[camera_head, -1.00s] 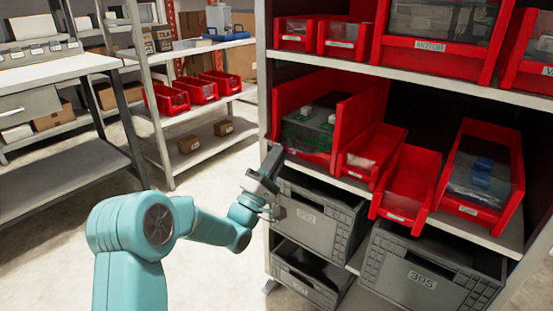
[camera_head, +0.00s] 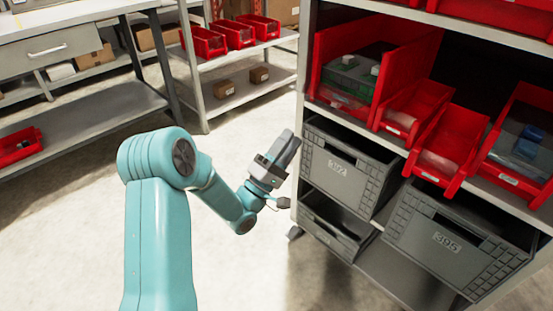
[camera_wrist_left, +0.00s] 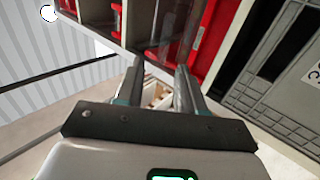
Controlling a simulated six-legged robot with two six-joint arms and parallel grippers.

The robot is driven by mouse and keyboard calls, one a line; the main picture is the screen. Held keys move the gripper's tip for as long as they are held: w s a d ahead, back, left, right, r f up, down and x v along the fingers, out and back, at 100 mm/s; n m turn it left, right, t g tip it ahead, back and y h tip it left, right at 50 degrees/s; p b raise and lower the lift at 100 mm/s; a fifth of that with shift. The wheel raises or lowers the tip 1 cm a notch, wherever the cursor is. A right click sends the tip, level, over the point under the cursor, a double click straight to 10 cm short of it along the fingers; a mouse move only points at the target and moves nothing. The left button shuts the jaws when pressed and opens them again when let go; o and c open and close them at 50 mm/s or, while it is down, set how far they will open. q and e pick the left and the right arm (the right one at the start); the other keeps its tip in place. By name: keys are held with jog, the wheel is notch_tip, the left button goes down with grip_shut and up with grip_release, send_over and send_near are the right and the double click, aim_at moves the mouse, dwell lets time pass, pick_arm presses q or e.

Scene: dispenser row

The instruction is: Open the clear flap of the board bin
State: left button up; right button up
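The likely board bin is a large red bin (camera_head: 397,45) at the left end of the rack's middle shelf in the head view. Green pieces with pale blocks show inside it, behind a clear flap (camera_head: 345,88) across its front that looks closed. Its label is not readable. My left gripper (camera_head: 288,146) is below and left of this bin, beside the rack's left edge and apart from the flap. In the left wrist view its two fingers (camera_wrist_left: 160,82) stand apart with nothing between them. Red bin parts (camera_wrist_left: 217,40) show beyond the fingers. My right gripper is not in view.
Small open red bins (camera_head: 411,108) stand right of the large one, with another clear-fronted red bin (camera_head: 520,130) farther right. Grey crates (camera_head: 345,170) fill the shelf below. A second shelf (camera_head: 240,90) and a workbench (camera_head: 70,65) stand left. The floor between is clear.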

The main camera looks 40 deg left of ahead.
pick_arm(q)
jog(key=v, duration=0.5)
jog(key=shift+s+f, duration=0.15)
jog(key=shift+s, duration=0.05)
